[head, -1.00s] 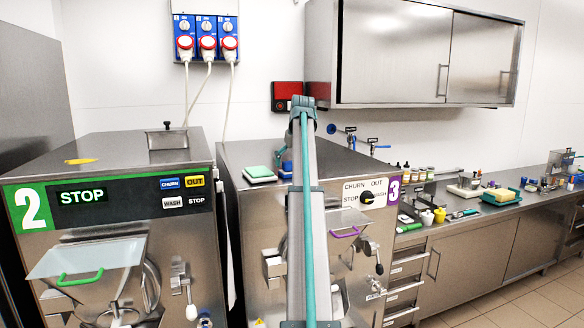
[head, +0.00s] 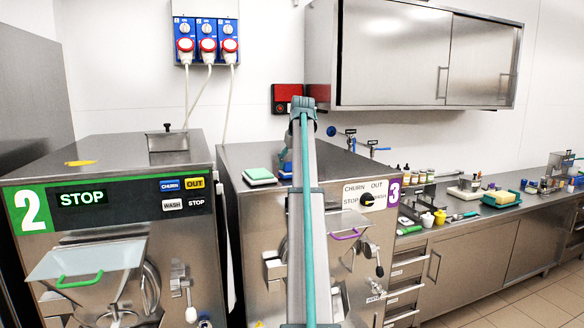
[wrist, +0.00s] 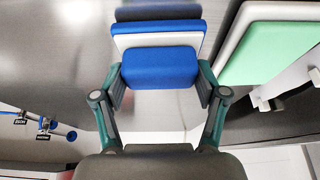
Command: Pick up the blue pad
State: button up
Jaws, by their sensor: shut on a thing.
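The blue pad (wrist: 156,28) shows in the wrist view as a blue layer with a white layer and a blue block in front. My gripper (wrist: 160,78) has its two fingers on either side of the blue block and is shut on it. In the head view, only a small part of the blue pad (head: 286,168) shows on top of machine 3, beside my arm. I cannot tell whether the pad still touches the steel top.
A green and white pad (head: 259,175) lies just left of the blue pad on machine 3 and is close beside my gripper in the wrist view (wrist: 283,45). Taps (head: 371,146) are on the wall behind. Machine 2 (head: 110,150) stands to the left.

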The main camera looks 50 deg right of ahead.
jog(key=shift+d+r, duration=0.1)
jog(key=shift+r, duration=0.25)
jog(key=s+a+r+b, duration=0.6)
jog(key=a+r, duration=0.5)
jog(key=a, duration=0.1)
jog(key=shift+a+r+b, duration=0.35)
jog(key=shift+a+r, duration=0.05)
